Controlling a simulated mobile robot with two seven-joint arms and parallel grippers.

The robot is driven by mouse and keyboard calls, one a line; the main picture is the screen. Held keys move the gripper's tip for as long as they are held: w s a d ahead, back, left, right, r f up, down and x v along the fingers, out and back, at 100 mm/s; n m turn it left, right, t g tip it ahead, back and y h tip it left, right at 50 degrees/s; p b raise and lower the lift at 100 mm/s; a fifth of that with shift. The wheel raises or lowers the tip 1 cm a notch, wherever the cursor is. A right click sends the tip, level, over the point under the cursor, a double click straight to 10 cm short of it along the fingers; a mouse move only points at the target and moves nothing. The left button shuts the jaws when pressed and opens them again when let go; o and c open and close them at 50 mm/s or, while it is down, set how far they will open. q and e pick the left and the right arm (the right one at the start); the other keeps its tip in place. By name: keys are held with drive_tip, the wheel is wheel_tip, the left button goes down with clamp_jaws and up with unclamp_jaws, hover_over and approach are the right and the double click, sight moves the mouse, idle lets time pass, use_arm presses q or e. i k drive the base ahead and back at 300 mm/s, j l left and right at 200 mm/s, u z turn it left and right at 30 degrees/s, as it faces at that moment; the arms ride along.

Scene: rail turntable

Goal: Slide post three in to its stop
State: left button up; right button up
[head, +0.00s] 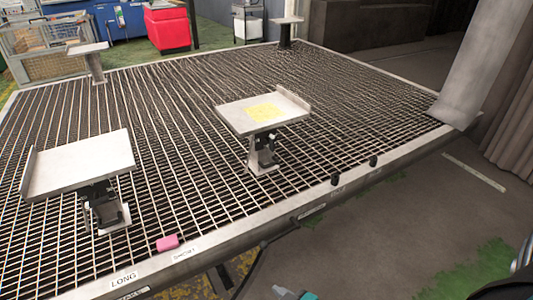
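Several posts with flat pale plates stand on the grating table (190,185). The near left post (80,165) has a wide plate with a raised lip at its left edge and a dark clamp-like base. The middle post (235,113) has a yellow patch on its plate and a raised lip on the right. Smaller posts stand at the back left (88,48) and back right (285,28). I cannot read a number on any post, so I cannot tell which is post three. Neither gripper can be made out.
A pink block (167,243) lies on the near edge, beside labels reading LONG (124,280) and SHORT (185,254). Two dark knobs (354,170) stand along the edge. A grey slab (485,65) rises at the right corner. A red bin (167,28) and a wire cage (45,50) stand behind.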

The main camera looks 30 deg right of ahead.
sight(261, 162)
drive_tip(key=l+u, duration=0.1)
drive_tip(key=u, duration=0.25)
drive_tip(key=l+u, duration=0.15)
drive_tip(key=u, duration=0.2)
drive_tip(key=l+u, duration=0.1)
drive_tip(key=u, duration=0.25)
drive_tip(key=l+u, duration=0.3)
drive_tip(key=l, duration=0.15)
drive_tip(key=k+l+u, duration=0.1)
drive_tip(key=l+u, duration=0.15)
drive_tip(key=l, duration=0.15)
drive_tip(key=k+l+u, duration=0.1)
drive_tip(key=l, duration=0.25)
drive_tip(key=k+l+u, duration=0.1)
drive_tip(key=l, duration=0.25)
drive_tip(key=k+l+u, duration=0.1)
drive_tip(key=l, duration=0.25)
drive_tip(key=k+l, duration=0.15)
drive_tip(key=l, duration=0.2)
drive_tip(key=k+l+u, duration=0.15)
drive_tip(key=l, duration=0.2)
drive_tip(key=k+l, duration=0.15)
drive_tip(key=l, duration=0.2)
drive_tip(key=k+l, duration=0.15)
drive_tip(key=l, duration=0.2)
drive_tip(key=k+l, duration=0.35)
drive_tip(key=l, duration=0.3)
